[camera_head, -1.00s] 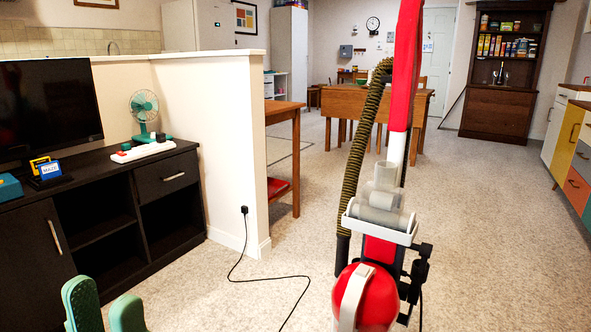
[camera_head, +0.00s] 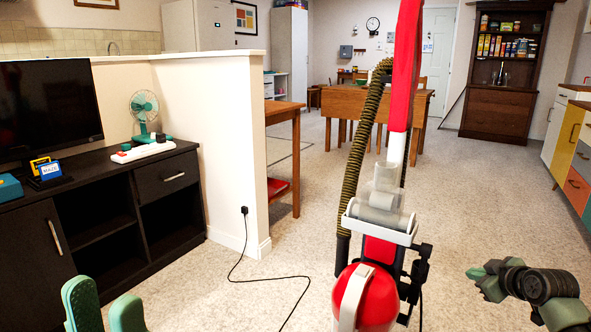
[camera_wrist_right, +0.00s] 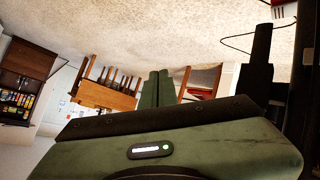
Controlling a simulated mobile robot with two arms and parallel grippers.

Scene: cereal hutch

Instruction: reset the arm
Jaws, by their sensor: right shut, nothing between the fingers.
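My right gripper (camera_head: 478,272) shows at the lower right of the head view, its arm entering from the right edge, above the speckled floor. In the right wrist view its two green fingers (camera_wrist_right: 157,88) lie side by side, shut, with nothing between them. My left gripper (camera_head: 104,300) is at the bottom left of the head view, its two green fingers apart and nothing seen between them. Its lower part is cut off by the frame edge.
A red upright vacuum cleaner (camera_head: 372,292) with a striped hose stands at centre. A black cord (camera_head: 270,279) lies on the floor. A dark TV cabinet (camera_head: 105,200) stands left, coloured drawers (camera_head: 577,188) right. Floor between vacuum and drawers is clear.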

